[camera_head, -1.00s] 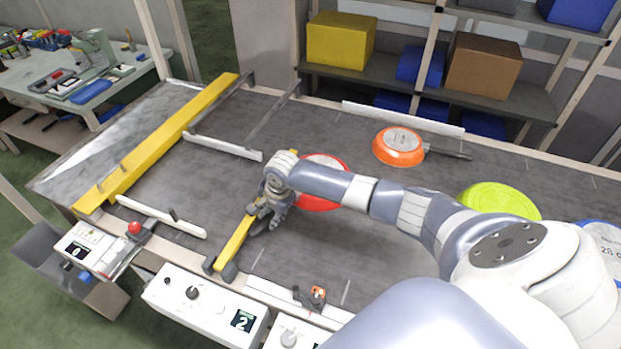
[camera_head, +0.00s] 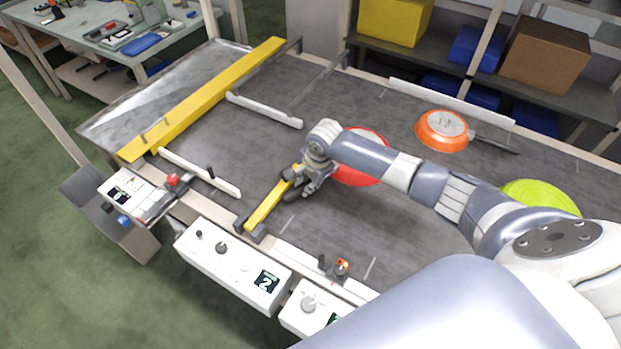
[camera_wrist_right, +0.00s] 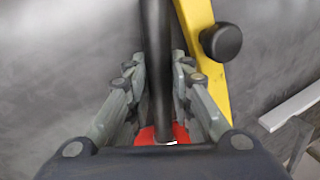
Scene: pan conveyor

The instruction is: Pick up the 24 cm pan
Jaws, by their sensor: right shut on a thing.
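A red pan (camera_head: 363,176) lies on the grey conveyor, partly hidden behind my right arm. Its size mark is not visible. My right gripper (camera_head: 294,190) is low over the belt beside a yellow bar, shut on the pan's black handle. In the right wrist view the black handle (camera_wrist_right: 157,70) runs between the fingers of the gripper (camera_wrist_right: 158,62), and a bit of the red pan (camera_wrist_right: 148,135) shows at the bottom. An orange pan (camera_head: 441,130) with a dark handle and a lime-green pan (camera_head: 540,196) lie farther right. My left gripper is not in view.
The short yellow bar (camera_head: 268,206) stands close by the gripper; it also shows with a black knob in the wrist view (camera_wrist_right: 203,45). A long yellow beam (camera_head: 205,100) crosses the belt at left. White control boxes (camera_head: 235,262) line the near edge. White guide rails border the belt.

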